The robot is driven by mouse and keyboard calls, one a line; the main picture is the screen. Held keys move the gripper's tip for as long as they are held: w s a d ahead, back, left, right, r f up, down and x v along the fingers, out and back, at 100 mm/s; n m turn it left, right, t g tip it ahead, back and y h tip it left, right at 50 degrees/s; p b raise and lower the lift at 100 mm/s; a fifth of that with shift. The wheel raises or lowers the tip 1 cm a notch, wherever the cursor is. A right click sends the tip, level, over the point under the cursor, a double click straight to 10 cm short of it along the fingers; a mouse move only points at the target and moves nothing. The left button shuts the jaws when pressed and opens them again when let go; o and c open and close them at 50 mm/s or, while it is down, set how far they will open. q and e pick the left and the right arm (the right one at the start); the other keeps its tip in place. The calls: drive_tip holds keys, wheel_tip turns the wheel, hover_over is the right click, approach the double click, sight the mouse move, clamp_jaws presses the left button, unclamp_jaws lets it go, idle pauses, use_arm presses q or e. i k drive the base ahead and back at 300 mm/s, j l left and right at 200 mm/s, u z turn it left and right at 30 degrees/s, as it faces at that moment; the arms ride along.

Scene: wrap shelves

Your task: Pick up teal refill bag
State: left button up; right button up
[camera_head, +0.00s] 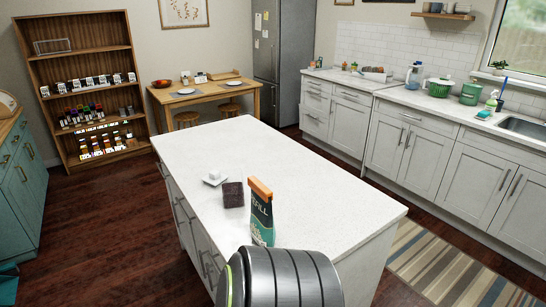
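The teal refill bag (261,222) stands upright on the white island countertop (300,170), near its front edge. It has an orange top, a dark upper part with the letters "FILL" showing, and a teal lower part. Its lower front is partly hidden behind a dark ribbed cylinder with a green ring, which looks like a link of my arm. Neither my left gripper nor my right gripper can be seen, so I cannot tell where they are relative to the bag.
The island's right and far parts are clear. A wooden shelf (83,58) holds several small items at the back left.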

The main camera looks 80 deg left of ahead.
sight(262, 229)
drive_tip(key=i+j+u, duration=0.15)
drive_tip(key=i+u, duration=0.2)
drive_tip(key=i, duration=0.15)
drive_tip(key=i+u, duration=0.4)
drive_tip(key=i+l+u, duration=0.15)
drive_tip(key=i+u, duration=0.2)
drive_tip(key=i, duration=0.2)
drive_tip(key=i+u, duration=0.25)
drive_tip(key=u, duration=0.15)
drive_tip(key=i+u, duration=0.2)
drive_tip(key=u, duration=0.25)
drive_tip(key=i+l+u, duration=0.2)
drive_tip(key=u, duration=0.2)
drive_tip(key=i+l+u, duration=0.2)
drive_tip(key=u, duration=0.2)
